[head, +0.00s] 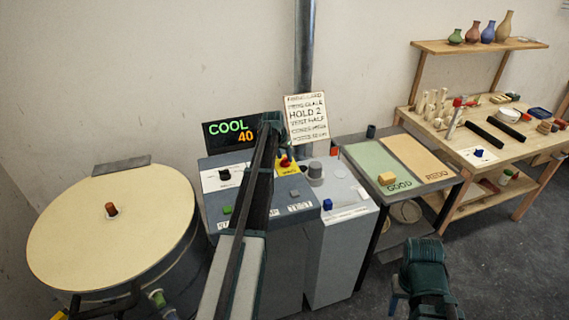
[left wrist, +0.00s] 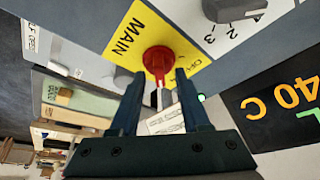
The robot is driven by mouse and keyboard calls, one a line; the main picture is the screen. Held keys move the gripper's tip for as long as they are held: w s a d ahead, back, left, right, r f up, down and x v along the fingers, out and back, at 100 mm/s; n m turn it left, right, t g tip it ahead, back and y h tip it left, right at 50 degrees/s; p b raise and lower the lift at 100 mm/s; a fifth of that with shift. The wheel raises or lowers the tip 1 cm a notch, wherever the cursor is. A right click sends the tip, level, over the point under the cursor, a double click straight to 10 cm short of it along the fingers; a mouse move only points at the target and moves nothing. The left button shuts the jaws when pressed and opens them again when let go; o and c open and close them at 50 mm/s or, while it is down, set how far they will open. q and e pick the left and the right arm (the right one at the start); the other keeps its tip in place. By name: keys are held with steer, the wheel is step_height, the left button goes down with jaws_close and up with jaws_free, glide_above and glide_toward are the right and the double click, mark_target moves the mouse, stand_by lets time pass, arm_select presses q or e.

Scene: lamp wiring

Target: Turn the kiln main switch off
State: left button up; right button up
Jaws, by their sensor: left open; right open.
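The kiln main switch is a red knob (left wrist: 158,60) on a yellow plate (left wrist: 124,42) marked MAIN, on the sloped grey control panel. In the head view the red knob (head: 285,161) shows just right of my left arm. My left gripper (left wrist: 157,73) is open, its two fingertips on either side of the red knob; I cannot tell whether they touch it. In the head view my left gripper (head: 277,145) is at the panel, partly hidden by its own arm. My right gripper (head: 423,253) is low at the right, away from the panel; its fingertips are not clear.
A display (head: 238,131) reads COOL 40 behind the panel. A grey dial (left wrist: 238,8), a green button (head: 227,210) and a blue knob (head: 327,204) are nearby. The round kiln lid (head: 85,235) is at left. A sorting table (head: 375,165) and workbench (head: 465,140) stand at right.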

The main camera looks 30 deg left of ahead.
arm_select(q)
steer(key=shift+f, duration=0.15)
jaws_close()
stand_by(0.5)
steer(key=n, duration=0.2)
steer(key=n+y, duration=0.1)
steer(key=n, duration=0.1)
steer(key=shift+w+d+y, duration=0.1)
steer(key=shift+d+y, duration=0.05)
steer(key=shift+y, duration=0.15)
steer(key=n, duration=0.2)
steer(key=n+g+y, duration=0.1)
steer(key=n, duration=0.1)
steer(key=shift+w+n+g, duration=0.1)
steer(key=shift+n+g, duration=0.2)
steer(key=n, duration=0.2)
steer(key=n+g+y, duration=0.1)
steer(key=n, duration=0.1)
steer(key=shift+w+d+n+g, duration=0.1)
steer(key=shift+w+n+g, duration=0.05)
steer(key=shift+n+g, duration=1.05)
steer(key=shift+n, duration=1.4)
